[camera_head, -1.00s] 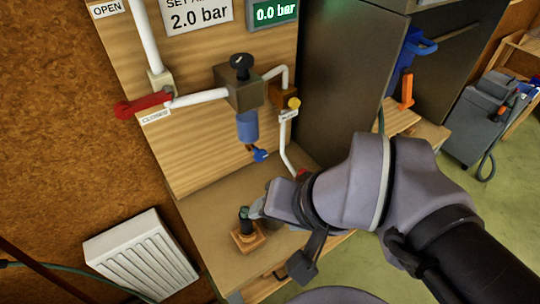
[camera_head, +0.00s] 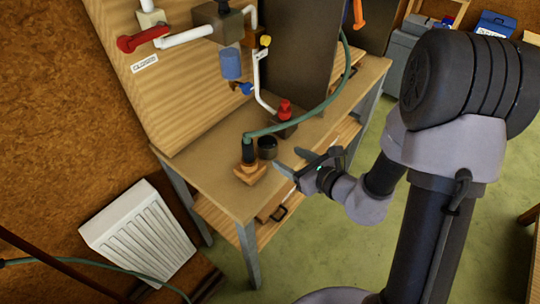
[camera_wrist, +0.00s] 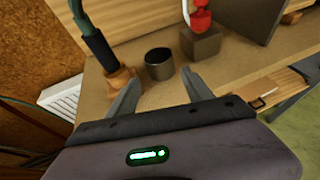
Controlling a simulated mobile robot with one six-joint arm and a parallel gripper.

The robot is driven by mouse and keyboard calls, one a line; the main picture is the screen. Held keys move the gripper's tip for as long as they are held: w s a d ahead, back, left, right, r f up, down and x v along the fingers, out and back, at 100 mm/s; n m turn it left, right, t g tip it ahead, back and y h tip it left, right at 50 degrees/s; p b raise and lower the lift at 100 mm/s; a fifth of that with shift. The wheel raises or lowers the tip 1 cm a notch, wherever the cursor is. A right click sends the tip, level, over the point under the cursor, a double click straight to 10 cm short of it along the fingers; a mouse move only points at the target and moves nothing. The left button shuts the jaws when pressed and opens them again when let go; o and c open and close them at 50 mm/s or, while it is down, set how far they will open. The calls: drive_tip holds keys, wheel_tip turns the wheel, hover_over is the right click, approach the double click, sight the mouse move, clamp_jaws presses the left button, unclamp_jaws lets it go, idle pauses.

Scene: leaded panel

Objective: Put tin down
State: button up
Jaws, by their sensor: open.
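The tin (camera_head: 267,148) is a small dark open-topped cylinder standing upright on the workbench. It also shows in the wrist view (camera_wrist: 159,70), just beyond and between my fingertips. My gripper (camera_head: 284,157) is open and empty, at the bench's front edge to the right of the tin. In the wrist view its two fingers (camera_wrist: 160,82) are spread, with bare bench between them. The fingers look clear of the tin, though exact contact is hard to tell.
Left of the tin, a dark handle (camera_head: 248,150) with a green hose (camera_head: 310,115) stands in a wooden block (camera_head: 249,174). A block with a red knob (camera_head: 285,112) is behind. Pipes and a red lever (camera_head: 143,39) are on the board. The bench's front left (camera_head: 205,180) is clear.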

approach(262, 142)
drive_tip(key=shift+w+a+f+b, duration=0.3)
drive_tip(key=shift+w+f+b, duration=0.15)
drive_tip(key=shift+w, duration=0.15)
drive_tip(key=b+x, duration=0.2)
drive_tip(key=x, duration=0.4)
drive_tip(key=shift+a+r, duration=0.15)
drive_tip(key=shift+s, duration=0.1)
drive_tip(key=c, duration=1.2)
